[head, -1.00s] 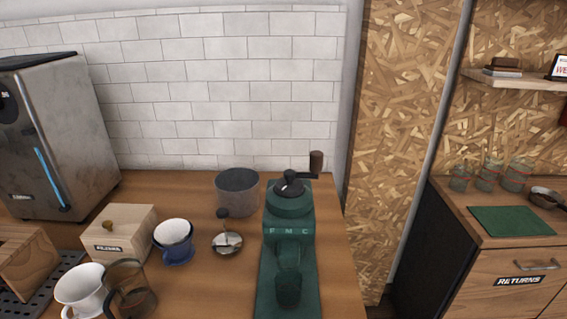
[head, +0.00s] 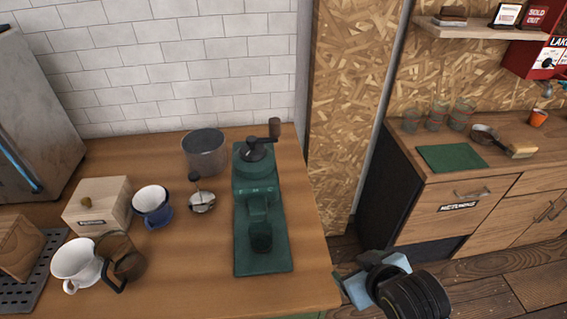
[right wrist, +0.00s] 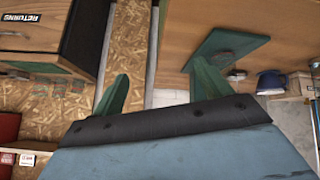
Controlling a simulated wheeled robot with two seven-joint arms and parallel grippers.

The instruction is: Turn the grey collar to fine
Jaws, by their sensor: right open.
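The green grinder (head: 257,205) stands near the right end of the wooden counter, with a dark crank (head: 264,142) on top. Small letters (head: 255,190) run across its front; in this view they are too faint to read well. I cannot clearly make out a separate grey collar; the top under the crank is dark. In the right wrist view the grinder's green base (right wrist: 225,50) shows, partly cut off by my gripper. My right gripper (head: 352,272) is beyond the counter's right edge, apart from the grinder. Its two green fingers (right wrist: 160,90) are spread and empty. My left gripper is not in view.
Left of the grinder are a grey canister (head: 204,155), a small metal piece with a dark knob (head: 202,202), a blue cup (head: 152,208), a wooden box (head: 97,205), a white mug (head: 76,262) and a glass jug (head: 122,258). A cabinet (head: 445,225) stands to the right across a gap.

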